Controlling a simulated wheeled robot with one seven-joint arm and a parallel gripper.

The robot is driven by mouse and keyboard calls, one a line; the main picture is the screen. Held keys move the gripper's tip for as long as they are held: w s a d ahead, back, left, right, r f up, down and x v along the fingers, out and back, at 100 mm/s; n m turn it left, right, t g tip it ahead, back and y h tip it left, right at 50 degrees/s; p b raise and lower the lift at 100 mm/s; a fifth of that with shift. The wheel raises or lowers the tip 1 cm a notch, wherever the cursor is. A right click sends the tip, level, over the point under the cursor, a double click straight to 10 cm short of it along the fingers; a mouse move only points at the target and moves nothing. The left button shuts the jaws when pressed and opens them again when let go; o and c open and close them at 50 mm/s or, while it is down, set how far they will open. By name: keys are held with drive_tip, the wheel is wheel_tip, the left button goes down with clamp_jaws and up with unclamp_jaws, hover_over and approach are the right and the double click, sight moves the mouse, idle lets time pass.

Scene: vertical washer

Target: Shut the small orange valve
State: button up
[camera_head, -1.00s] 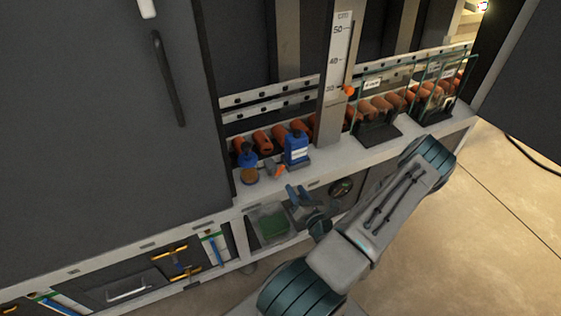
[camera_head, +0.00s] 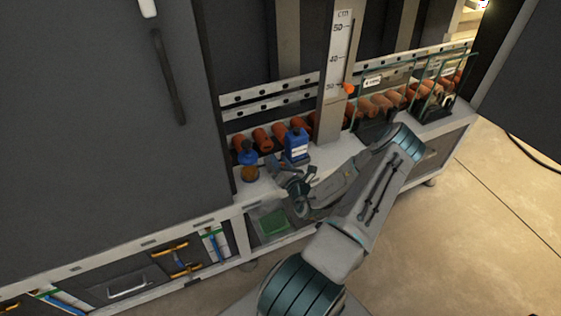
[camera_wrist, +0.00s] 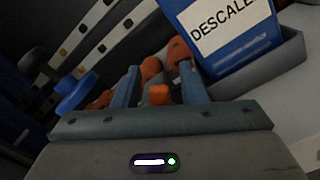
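A small orange block (camera_wrist: 159,94), which looks like the valve's handle, shows in the wrist view between the two blue fingers of my gripper (camera_wrist: 160,88). The fingers stand apart, one on each side of it; I cannot tell whether either touches it. In the head view my gripper (camera_head: 283,170) is over the white ledge, just in front of the blue bottle. It hides the orange handle there. The handle's exact turn is hard to tell in the dark wrist view.
A blue descaler bottle (camera_head: 297,146) stands in a grey holder close to the right finger; its label shows in the wrist view (camera_wrist: 225,25). A blue knob (camera_head: 247,158) sits to the left. Orange rollers (camera_head: 262,139) line the back. A level scale (camera_head: 337,60) stands upright behind.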

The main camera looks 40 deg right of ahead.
clamp_jaws()
drive_tip(key=shift+w+a+r+n+p, duration=0.1)
drive_tip(key=shift+a+r+n+p, duration=0.15)
drive_tip(key=shift+n+p, duration=0.45)
drive_tip(key=shift+w+a+r+n+p, duration=0.1)
drive_tip(key=shift+a+n+p, duration=0.3)
drive_tip(key=shift+n, duration=0.4)
drive_tip(key=shift+w+a+n+p, duration=0.1)
drive_tip(key=shift+a+n+p, duration=0.25)
drive_tip(key=shift+n, duration=0.55)
drive_tip(key=shift+a+n+p, duration=0.25)
drive_tip(key=shift+n+p, duration=0.05)
drive_tip(key=shift+n, duration=0.6)
unclamp_jaws()
